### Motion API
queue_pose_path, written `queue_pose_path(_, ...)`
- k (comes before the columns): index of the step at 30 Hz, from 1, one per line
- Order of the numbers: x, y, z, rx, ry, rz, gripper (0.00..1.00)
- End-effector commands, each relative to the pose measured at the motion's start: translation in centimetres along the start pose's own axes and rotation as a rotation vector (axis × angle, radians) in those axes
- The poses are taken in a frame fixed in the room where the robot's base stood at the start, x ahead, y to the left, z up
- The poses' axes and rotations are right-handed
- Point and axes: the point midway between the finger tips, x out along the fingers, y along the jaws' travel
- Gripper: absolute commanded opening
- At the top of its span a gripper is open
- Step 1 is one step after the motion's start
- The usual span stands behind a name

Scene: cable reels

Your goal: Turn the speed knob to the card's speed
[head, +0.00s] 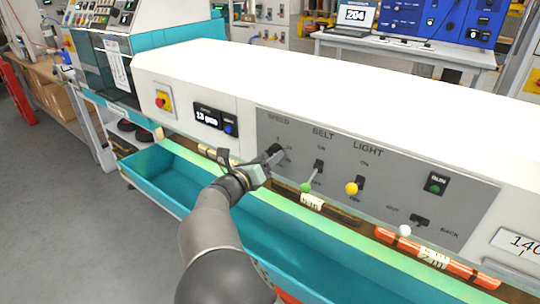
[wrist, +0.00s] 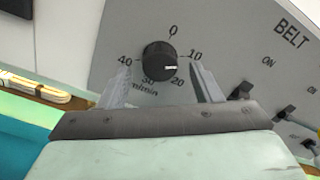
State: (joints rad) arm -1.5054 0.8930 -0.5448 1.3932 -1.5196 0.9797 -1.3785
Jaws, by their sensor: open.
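The black speed knob (wrist: 160,61) sits on the grey control panel (wrist: 225,40), under the word SPEED in the head view. Its dial reads 0, 10, 20, 30, 40 m/min. The knob's white mark points right, between 10 and 20. My gripper (head: 272,158) is at the knob, with its two fingers apart on either side of it in the wrist view; contact cannot be told. In the head view the gripper partly hides the knob. A small display (head: 207,117) seems to read 13 m/min. A card (head: 519,243) at far right shows 140, partly cut off.
Right of the knob are the belt switch (head: 318,167), the light switch (head: 359,181), a green run button (head: 436,184) and a lower switch (head: 419,220). A red emergency button (head: 161,101) is at left. A teal trough (head: 185,185) runs below the panel.

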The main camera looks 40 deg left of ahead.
Motion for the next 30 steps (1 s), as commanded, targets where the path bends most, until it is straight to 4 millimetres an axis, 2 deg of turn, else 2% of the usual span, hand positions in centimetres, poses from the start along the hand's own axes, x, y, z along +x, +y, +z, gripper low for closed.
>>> queue_pose_path(6,1.6,0.0,0.0,-0.001,0.0,0.0,0.58)
queue_pose_path(14,1.7,0.0,0.0,0.0,0.0,0.0,0.58)
queue_pose_path(19,1.6,0.0,0.0,0.0,0.0,0.0,0.14)
queue_pose_path(30,1.6,0.1,-0.1,0.039,0.0,0.001,0.14)
